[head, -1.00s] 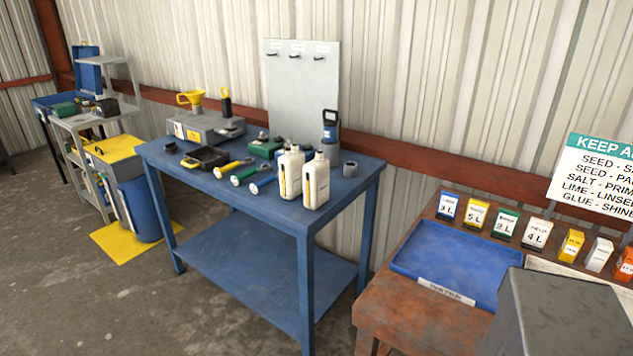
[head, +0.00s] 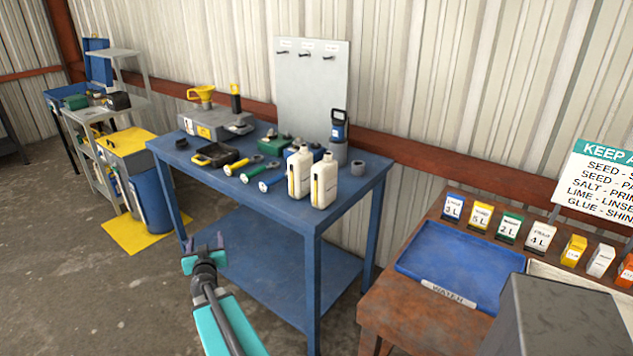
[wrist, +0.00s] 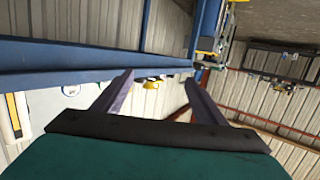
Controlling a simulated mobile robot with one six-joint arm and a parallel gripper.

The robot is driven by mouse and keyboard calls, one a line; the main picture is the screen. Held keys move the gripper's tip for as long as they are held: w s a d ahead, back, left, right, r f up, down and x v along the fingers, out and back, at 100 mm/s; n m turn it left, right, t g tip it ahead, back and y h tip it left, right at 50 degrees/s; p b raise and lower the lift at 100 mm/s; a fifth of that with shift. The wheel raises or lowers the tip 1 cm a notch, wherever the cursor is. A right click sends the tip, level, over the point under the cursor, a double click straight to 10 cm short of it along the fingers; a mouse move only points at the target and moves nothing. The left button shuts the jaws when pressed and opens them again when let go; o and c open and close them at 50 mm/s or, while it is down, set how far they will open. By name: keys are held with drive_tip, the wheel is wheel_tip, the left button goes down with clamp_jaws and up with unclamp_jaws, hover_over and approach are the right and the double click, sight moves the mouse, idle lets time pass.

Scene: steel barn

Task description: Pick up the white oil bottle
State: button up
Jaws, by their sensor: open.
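Two white oil bottles stand upright side by side at the front right of the blue table. The left bottle (head: 299,172) and the right bottle (head: 323,182) each carry a yellow strip and look alike. My gripper (head: 203,241) is open and empty, in front of the blue table (head: 240,193) and lower than its top, left of the bottles and well apart from them. In the wrist view my gripper (wrist: 158,78) shows two spread fingers with nothing between them. A white bottle shape (wrist: 14,115) shows at that view's left edge.
Flashlights (head: 270,181), a black tray (head: 215,155), a green item (head: 273,145) and a dark lantern (head: 338,128) share the tabletop. A pegboard (head: 312,90) stands behind. A brown bench with a blue tray (head: 460,262) is at right.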

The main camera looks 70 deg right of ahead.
drive_tip(key=s+d+r+m+g+h+p, duration=0.1)
drive_tip(key=s+d+r+m+g+h, duration=0.45)
drive_tip(key=s+d+r, duration=0.65)
drive_tip(key=m+g+p, duration=0.1)
drive_tip(key=m+g, duration=0.5)
drive_tip(key=g, duration=0.3)
approach(316, 181)
drive_tip(key=x, duration=0.5)
drive_tip(key=p+x, duration=0.1)
drive_tip(key=x, duration=0.6)
drive_tip(key=shift+d+p, duration=0.35)
drive_tip(key=shift+p, duration=0.05)
drive_tip(key=shift+s+d, duration=0.2)
drive_tip(key=shift+d, duration=0.2)
drive_tip(key=shift+f+p+x, duration=0.2)
drive_tip(key=shift+p+x, duration=0.75)
drive_tip(key=shift+x, duration=1.6)
